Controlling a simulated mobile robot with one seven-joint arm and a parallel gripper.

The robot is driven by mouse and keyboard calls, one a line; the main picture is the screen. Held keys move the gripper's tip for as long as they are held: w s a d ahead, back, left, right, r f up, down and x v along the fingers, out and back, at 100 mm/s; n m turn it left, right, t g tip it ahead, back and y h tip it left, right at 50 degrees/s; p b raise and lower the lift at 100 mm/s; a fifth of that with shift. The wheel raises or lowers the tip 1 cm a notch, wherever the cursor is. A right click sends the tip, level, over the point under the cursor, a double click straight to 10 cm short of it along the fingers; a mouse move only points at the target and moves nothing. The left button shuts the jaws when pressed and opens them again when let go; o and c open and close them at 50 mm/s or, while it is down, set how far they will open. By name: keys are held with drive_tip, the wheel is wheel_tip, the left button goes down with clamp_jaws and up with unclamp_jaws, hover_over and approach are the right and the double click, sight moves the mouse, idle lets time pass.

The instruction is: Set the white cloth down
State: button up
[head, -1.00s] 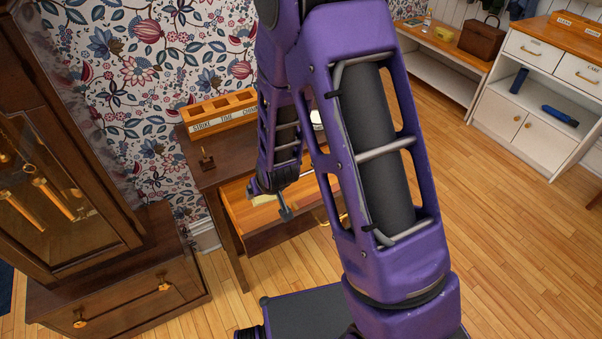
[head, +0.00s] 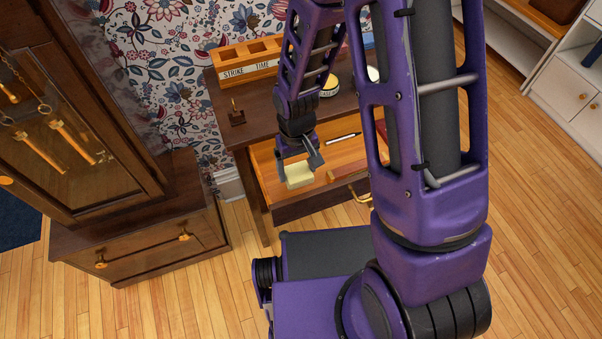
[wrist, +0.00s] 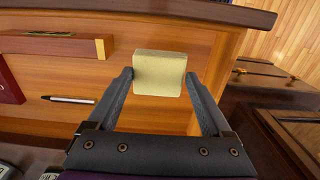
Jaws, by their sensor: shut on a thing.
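My gripper (head: 300,172) is shut on a small, square, pale cream-yellow pad (head: 299,178). It looks more yellow than white, and I cannot tell surely that it is cloth; no other white cloth shows. In the wrist view the pad (wrist: 159,74) sits between the two fingertips (wrist: 159,82), its flat face toward the camera. The gripper points down over the left part of the open wooden drawer (head: 345,160) of the dark desk. How high the pad is above the drawer floor is hard to tell.
On the desk (head: 225,92) stand a labelled wooden rack (head: 247,68), a small brass-and-wood piece (head: 236,115) and a round tin (head: 331,85). A tall clock case (head: 140,235) stands left.

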sight(297, 172)
drive_tip(key=shift+f+b, duration=0.4)
drive_tip(key=shift+f, duration=1.45)
drive_tip(key=shift+f, duration=0.1)
drive_tip(key=o, duration=1)
wheel_tip(297, 172, up, 12)
drive_tip(key=p, duration=0.2)
drive_tip(key=shift+p, duration=0.4)
drive_tip(key=shift+w, duration=0.1)
